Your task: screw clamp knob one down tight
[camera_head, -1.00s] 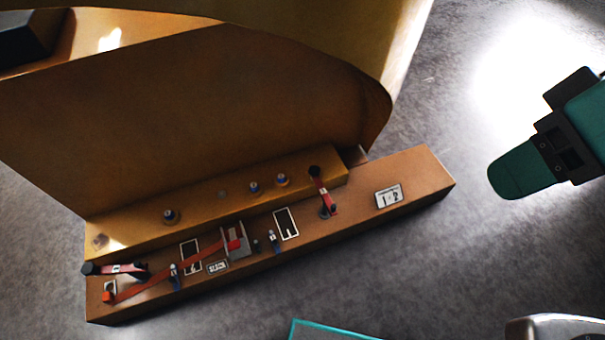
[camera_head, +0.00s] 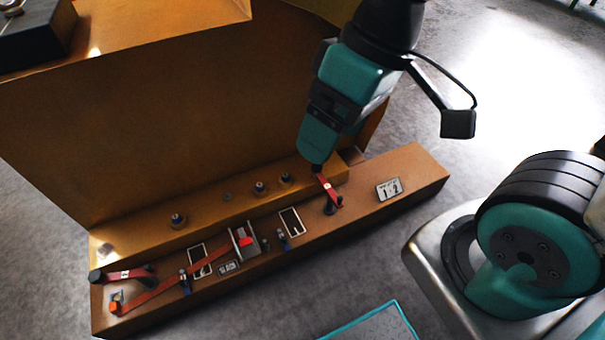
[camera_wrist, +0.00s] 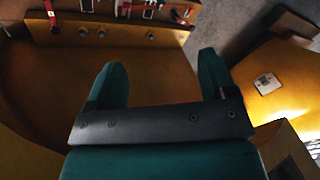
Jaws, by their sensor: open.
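Two red clamp arms with black knobs sit on the long brown fixture. The right clamp (camera_head: 329,189) has its black knob (camera_head: 317,168) at its upper end; the left clamp's black knob (camera_head: 96,276) is at the far left. I cannot tell which is clamp knob one. My gripper (camera_head: 316,157) hangs in front of the wall and appears just above the right knob, partly overlapping it in the head view. In the wrist view my gripper (camera_wrist: 163,58) is open, with nothing between its teal fingers; a red clamp (camera_wrist: 52,14) shows at the top left.
A tall ochre casting wall (camera_head: 180,120) rises behind the fixture (camera_head: 420,177). Several small studs (camera_head: 260,188) stand on its ledge. A long red strap (camera_head: 165,286), a grey bracket (camera_head: 243,240) and a "1-2" label (camera_head: 388,189) are on the fixture.

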